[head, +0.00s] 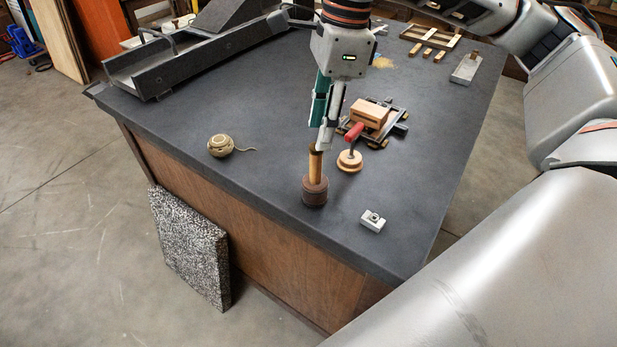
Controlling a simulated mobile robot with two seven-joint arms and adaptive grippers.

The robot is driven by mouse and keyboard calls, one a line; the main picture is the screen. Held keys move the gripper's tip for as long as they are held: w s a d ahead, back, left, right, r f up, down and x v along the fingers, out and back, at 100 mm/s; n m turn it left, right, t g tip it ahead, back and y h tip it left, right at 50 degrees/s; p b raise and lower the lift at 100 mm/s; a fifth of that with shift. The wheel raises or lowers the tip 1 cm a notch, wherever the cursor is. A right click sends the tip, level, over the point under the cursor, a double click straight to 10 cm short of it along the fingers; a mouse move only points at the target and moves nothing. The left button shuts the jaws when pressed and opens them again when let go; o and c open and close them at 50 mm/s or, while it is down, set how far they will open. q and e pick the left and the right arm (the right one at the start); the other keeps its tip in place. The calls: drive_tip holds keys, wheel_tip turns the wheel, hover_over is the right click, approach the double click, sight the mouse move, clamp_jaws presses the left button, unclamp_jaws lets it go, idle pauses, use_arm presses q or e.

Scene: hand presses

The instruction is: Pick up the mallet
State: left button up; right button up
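The mallet (315,191) stands upright on the dark worktop near its front edge, with its dark brown round head down and its pale wooden handle up. My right gripper (320,142) points down at the top of the handle, and its fingertips overlap the handle's upper end in the head view. I cannot tell whether the fingers are closed on the handle. The mallet head appears to rest on the worktop. My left gripper is not in view.
A small grey metal block (373,221) lies right of the mallet. A round wooden piece with a red handle (353,134) and a wooden block in a dark frame (370,113) are behind. A twine ball (221,146) lies left. A long dark trough (195,55) stands back left.

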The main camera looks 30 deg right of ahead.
sight(316, 153)
drive_tip(key=shift+s+a+f, duration=0.1)
drive_tip(key=shift+s+f, duration=0.05)
drive_tip(key=shift+f, duration=0.3)
drive_tip(key=shift+s+a+f, duration=0.1)
drive_tip(key=shift+s+f, duration=0.05)
drive_tip(key=shift+f, duration=0.25)
drive_tip(key=shift+w+a+f, duration=0.1)
drive_tip(key=shift+a+f, duration=0.1)
drive_tip(key=shift+f, duration=0.95)
drive_tip(key=shift+w+a+f, duration=0.1)
drive_tip(key=shift+a+f, duration=0.05)
drive_tip(key=shift+f, duration=1)
clamp_jaws()
